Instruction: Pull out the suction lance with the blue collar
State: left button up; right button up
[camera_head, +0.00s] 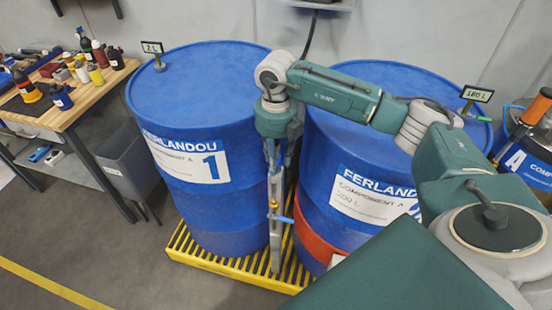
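My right arm reaches in from the right, over the right drum, and bends down at the gap between two blue drums. My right gripper (273,152) points down there. A narrow grey upright piece (275,235) with a small blue part (284,220) shows below it, in front of the gap. I cannot tell whether this is a lance or part of my gripper, nor whether the fingers are shut. No suction lance with a blue collar can be made out for certain. The left drum (195,100) is marked 1. The right drum (330,160) is partly hidden by my arm. My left gripper is not in view.
Both drums stand on a yellow slatted pallet (215,262). Small signs on them read 2 L (152,48) and 180 L (477,94). A workbench (90,95) with bottles and a grey bin (128,165) stand left. An orange-topped device (537,108) is at right.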

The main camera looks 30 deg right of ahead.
aim_at(276, 143)
dwell(0.6)
grip_shut()
dwell(0.6)
jog(key=shift+o, duration=1.3)
grip_release()
notch_tip(276, 143, up, 12)
